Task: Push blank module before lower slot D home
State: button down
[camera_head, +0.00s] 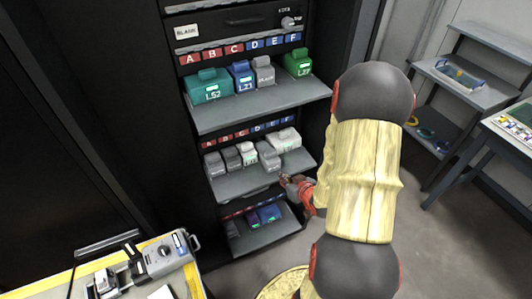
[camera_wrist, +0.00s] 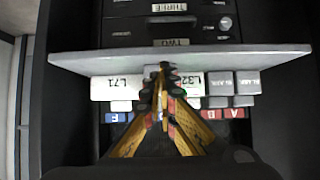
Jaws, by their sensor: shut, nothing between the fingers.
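In the head view a grey module (camera_head: 268,156) sits on the middle shelf (camera_head: 240,183), between the white L32 module (camera_head: 247,153) and the larger white L71 module (camera_head: 284,139). It stands further forward than its neighbours, under the D part of the label strip. My gripper (camera_head: 288,181) is at the front edge of this shelf, to the right of and nearer than the grey module. In the wrist view my gripper (camera_wrist: 164,72) is shut and empty, pointing between L71 (camera_wrist: 117,87) and L32 (camera_wrist: 190,85). The fingers hide most of the grey module there; contact cannot be told.
Two grey modules (camera_head: 214,164) stand at the left of the middle shelf. The upper shelf (camera_head: 262,106) holds teal, blue, grey and green modules. A bench with a device (camera_head: 168,254) is at lower left.

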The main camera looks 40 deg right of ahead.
aim_at(272, 159)
jog(key=shift+w+d+f+b, duration=0.15)
jog(key=shift+w+d, duration=0.3)
jog(key=shift+w, duration=1.45)
jog(key=shift+w+d+b, duration=0.15)
jog(key=shift+w+d, duration=0.3)
jog(key=shift+w, duration=1.5)
jog(key=shift+w+d+f+b, duration=0.15)
jog(key=shift+w+d, duration=0.3)
jog(key=shift+w, duration=1.45)
jog(key=shift+s+a+r+p, duration=0.15)
jog(key=shift+s+a, duration=0.15)
jog(key=shift+s, duration=1)
jog(key=shift+s+a+f+p, duration=0.15)
jog(key=shift+s+a, duration=0.15)
jog(key=shift+s, duration=1.05)
jog(key=shift+s+a+r+p, duration=0.15)
jog(key=shift+s+a, duration=0.15)
jog(key=shift+s, duration=1)
